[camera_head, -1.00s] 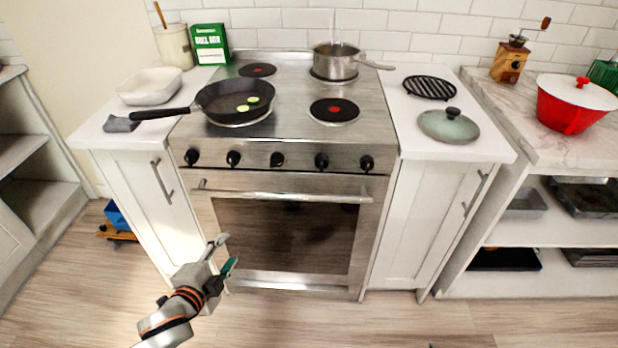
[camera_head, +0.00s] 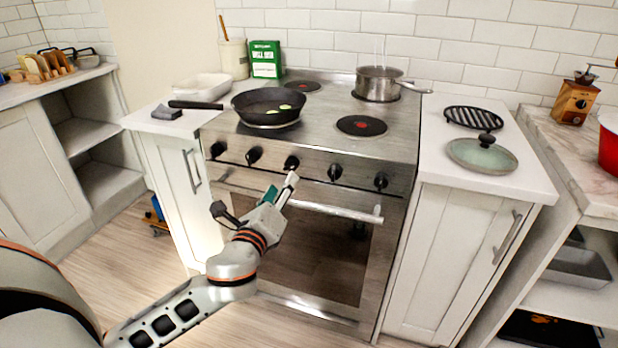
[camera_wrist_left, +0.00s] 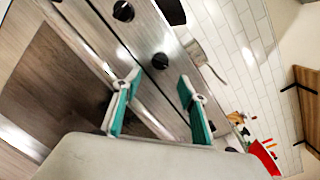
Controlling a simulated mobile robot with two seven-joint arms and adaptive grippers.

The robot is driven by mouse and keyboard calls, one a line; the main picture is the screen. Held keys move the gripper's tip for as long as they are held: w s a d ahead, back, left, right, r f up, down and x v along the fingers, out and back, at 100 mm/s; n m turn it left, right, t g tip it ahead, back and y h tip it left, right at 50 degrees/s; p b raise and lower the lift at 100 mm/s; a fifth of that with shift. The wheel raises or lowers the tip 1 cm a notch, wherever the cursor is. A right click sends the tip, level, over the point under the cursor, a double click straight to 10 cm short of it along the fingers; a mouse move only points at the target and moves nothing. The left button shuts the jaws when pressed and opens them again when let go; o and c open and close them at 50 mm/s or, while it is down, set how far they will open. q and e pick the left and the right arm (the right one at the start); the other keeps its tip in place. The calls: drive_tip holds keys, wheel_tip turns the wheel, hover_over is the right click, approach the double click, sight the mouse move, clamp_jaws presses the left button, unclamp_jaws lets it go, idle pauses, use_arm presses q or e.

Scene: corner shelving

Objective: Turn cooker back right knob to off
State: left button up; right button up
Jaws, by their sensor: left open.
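The steel cooker (camera_head: 330,205) has a row of several black knobs along its front panel. The rightmost knob (camera_head: 381,181) and the one left of it (camera_head: 335,172) are unobstructed in the head view; no label tells which is the back right knob. A saucepan (camera_head: 378,84) with faint steam sits on the back right burner. My left gripper (camera_head: 255,193) is open and empty, in front of the panel, below the middle knob (camera_head: 291,163). In the left wrist view, its teal-padded fingers (camera_wrist_left: 158,80) are spread, with a knob (camera_wrist_left: 160,61) beyond them. My right gripper is out of view.
A frying pan (camera_head: 268,106) with green slices stands on the front left burner, its handle pointing left. The oven handle (camera_head: 335,210) sticks out below the knobs, close to my left gripper. A lid (camera_head: 482,155) and black trivet (camera_head: 474,118) lie on the right counter.

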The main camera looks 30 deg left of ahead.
sight(290, 169)
use_arm(q)
drive_tip(key=shift+b+x, duration=0.65)
drive_tip(key=shift+x, duration=3.25)
drive_tip(key=shift+a, duration=0.1)
drive_tip(key=c, duration=1.1)
